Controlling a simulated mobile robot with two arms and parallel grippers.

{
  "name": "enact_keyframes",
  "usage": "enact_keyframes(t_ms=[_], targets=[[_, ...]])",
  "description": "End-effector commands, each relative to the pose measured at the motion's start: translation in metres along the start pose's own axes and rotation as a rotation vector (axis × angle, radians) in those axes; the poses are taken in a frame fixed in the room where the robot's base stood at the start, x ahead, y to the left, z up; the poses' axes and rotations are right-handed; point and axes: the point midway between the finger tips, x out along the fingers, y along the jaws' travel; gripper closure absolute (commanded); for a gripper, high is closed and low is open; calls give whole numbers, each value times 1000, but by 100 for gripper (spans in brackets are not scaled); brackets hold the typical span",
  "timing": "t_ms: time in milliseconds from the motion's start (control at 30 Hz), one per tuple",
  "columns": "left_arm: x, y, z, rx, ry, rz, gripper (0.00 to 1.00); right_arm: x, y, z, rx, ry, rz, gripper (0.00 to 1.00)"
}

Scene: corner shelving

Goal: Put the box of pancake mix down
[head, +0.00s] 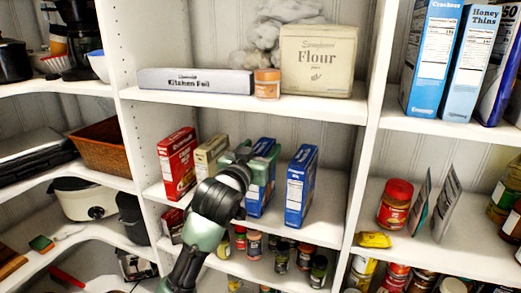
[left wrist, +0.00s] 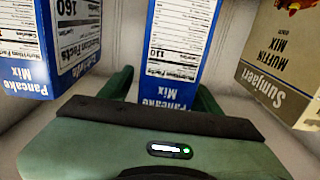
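The box of pancake mix (head: 261,186) is blue and white. It stands upright on the middle shelf (head: 330,219), partly hidden by my left gripper (head: 257,152). In the left wrist view the box (left wrist: 174,55) shows upside down between the green fingers of the gripper (left wrist: 167,88). A narrow gap shows between the box and the left finger, so the gripper looks open around it. A second blue pancake mix box (head: 299,186) stands to its right; it also shows in the left wrist view (left wrist: 50,45). My right gripper is not in view.
A tan muffin mix box (head: 210,157) and a red box (head: 177,164) stand left of the gripper. Several jars (head: 281,256) stand on the shelf below. Flour (head: 318,58) and kitchen foil (head: 195,81) are on the shelf above. Bare shelf lies right of the second blue box.

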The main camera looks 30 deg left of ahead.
Motion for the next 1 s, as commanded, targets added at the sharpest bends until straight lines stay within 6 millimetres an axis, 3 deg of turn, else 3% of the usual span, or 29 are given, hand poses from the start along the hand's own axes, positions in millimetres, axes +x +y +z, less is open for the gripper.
enact_keyframes(t_ms=[267,633,700,1000], targets=[[-18,0,2,0,3,1,37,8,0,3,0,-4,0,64],[-94,0,2,1,4,2,37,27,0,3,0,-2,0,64],[-92,1,-6,-3,-6,2,37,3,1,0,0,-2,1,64],[-104,2,-6,-8,-6,3,37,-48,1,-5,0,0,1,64]])
